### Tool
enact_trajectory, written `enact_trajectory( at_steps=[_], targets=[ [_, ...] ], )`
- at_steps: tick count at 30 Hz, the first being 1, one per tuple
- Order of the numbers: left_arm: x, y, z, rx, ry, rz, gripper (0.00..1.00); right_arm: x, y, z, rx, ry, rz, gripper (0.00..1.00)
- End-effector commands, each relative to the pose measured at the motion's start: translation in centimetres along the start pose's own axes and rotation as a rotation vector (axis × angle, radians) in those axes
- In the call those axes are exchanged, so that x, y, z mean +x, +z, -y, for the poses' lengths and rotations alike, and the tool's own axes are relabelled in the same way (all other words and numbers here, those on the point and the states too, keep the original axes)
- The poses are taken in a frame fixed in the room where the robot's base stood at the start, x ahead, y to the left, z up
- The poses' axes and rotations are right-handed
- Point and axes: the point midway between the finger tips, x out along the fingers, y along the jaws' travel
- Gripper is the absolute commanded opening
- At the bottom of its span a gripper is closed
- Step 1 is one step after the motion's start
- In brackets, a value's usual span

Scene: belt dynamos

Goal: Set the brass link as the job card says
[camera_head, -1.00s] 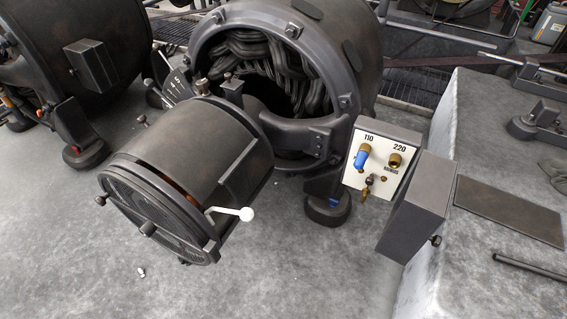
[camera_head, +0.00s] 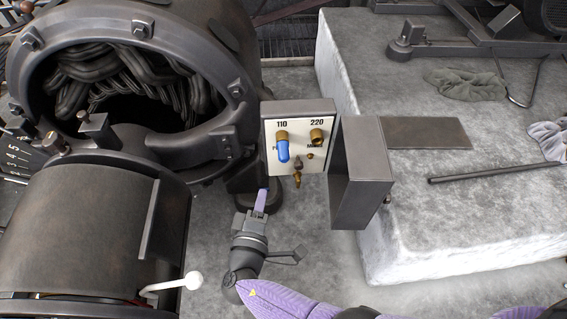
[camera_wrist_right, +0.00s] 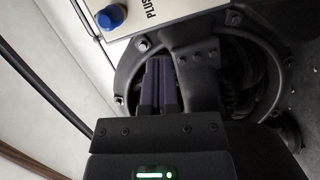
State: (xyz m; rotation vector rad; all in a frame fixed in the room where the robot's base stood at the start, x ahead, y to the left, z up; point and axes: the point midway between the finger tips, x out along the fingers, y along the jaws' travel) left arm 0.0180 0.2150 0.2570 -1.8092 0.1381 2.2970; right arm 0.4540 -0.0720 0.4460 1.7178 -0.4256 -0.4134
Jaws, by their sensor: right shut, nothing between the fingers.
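The pale terminal panel (camera_head: 292,148) carries the marks 110 and 220. A blue-capped post (camera_head: 283,147) stands under 110, and a bare brass post (camera_head: 316,136) stands under 220. A small brass piece (camera_head: 297,178) hangs at the panel's lower edge; I cannot tell for sure that it is the brass link. My right gripper (camera_head: 262,194) is shut and empty, below and left of the panel, apart from the posts. In the right wrist view its fingers (camera_wrist_right: 160,84) are together, with the blue cap (camera_wrist_right: 111,17) at upper left. I see no readable job card. My left gripper is out of view.
The box cover (camera_head: 360,172) stands open at the panel's right. The dynamo's round housing (camera_head: 222,75) and a drum (camera_head: 85,235) fill the left. A pale stone block (camera_head: 480,190) bears a dark plate (camera_head: 425,133), a rod (camera_head: 500,168) and rags (camera_head: 467,85).

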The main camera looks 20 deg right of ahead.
Motion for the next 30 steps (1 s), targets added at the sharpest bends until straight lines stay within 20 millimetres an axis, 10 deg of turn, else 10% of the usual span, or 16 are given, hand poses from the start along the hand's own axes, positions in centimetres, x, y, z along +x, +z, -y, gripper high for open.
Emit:
enact_trajectory(
  at_steps=[11,30],
  targets=[
    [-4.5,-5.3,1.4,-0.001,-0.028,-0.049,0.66,8.2,0.2,0.5,-0.002,-0.003,0.004,0.0],
    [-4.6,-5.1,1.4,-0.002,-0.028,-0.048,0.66,8.9,4.1,0.1,-0.002,-0.003,0.002,0.0]
  ],
)
